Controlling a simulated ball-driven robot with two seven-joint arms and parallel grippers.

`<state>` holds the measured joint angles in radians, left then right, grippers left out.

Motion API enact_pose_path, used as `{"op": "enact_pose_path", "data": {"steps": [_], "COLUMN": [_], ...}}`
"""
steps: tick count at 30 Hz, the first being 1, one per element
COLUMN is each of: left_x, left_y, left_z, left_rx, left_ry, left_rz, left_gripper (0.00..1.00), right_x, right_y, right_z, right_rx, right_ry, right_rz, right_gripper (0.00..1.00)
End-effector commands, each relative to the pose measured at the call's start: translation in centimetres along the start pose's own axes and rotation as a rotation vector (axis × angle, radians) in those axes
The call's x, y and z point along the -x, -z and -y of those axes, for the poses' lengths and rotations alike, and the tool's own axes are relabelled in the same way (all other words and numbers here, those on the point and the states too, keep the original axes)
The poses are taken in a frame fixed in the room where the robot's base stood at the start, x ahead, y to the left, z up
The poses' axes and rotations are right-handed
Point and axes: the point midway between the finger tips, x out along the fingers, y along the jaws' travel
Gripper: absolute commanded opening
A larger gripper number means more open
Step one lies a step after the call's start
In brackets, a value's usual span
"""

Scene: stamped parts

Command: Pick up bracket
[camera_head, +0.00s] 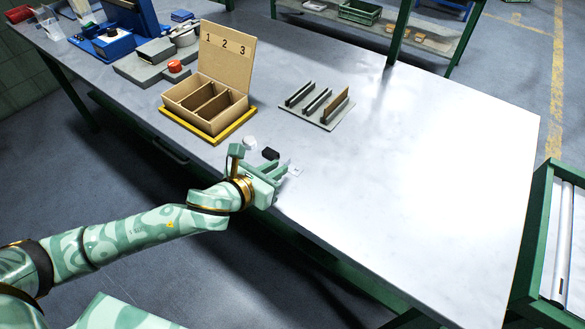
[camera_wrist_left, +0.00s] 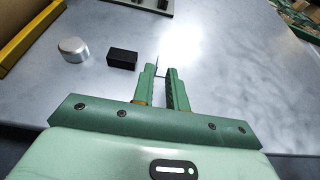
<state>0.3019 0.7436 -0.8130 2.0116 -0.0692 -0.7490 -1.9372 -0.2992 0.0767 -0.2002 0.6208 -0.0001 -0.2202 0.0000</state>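The bracket (camera_head: 296,170) is a small, light metal piece at the tips of my left gripper (camera_head: 285,170), near the table's front edge. In the left wrist view, the fingers of my left gripper (camera_wrist_left: 162,72) are close together, with a thin edge of the bracket (camera_wrist_left: 161,75) between their tips. The fingers look shut on it, but they hide most of it. I cannot tell whether it touches the table. My right gripper is in neither view.
A black block (camera_head: 270,153) and a round silver piece (camera_head: 249,143) lie close by. Behind are a numbered three-compartment box (camera_head: 222,122) on a yellow base and a grey plate (camera_head: 335,118) with upright strips. The table's right side (camera_head: 430,170) is clear.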

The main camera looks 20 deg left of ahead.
Motion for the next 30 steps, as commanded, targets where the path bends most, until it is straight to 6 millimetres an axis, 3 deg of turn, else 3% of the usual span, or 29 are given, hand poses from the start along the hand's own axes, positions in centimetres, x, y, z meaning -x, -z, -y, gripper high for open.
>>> {"op": "enact_pose_path", "data": {"steps": [11,18,20,30], "left_x": [-5.1,-5.2,-5.2,-5.2], "left_y": [0.1,-0.1,-0.1,-0.1], "left_z": [-0.3,-0.3,-0.3,-0.3], "left_rx": [0.001,0.000,0.000,0.000], "left_ry": [0.001,0.000,0.000,0.000], "left_rz": [0.000,-0.001,-0.001,0.000], "left_gripper": [0.15,0.15,0.01,0.00], "right_x": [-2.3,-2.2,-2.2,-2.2], "right_y": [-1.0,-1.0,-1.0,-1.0], "right_z": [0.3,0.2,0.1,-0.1], "right_rx": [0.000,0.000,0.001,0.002], "right_ry": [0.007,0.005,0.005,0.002], "right_rz": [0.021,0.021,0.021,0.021], "right_gripper": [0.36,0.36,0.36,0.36]}}
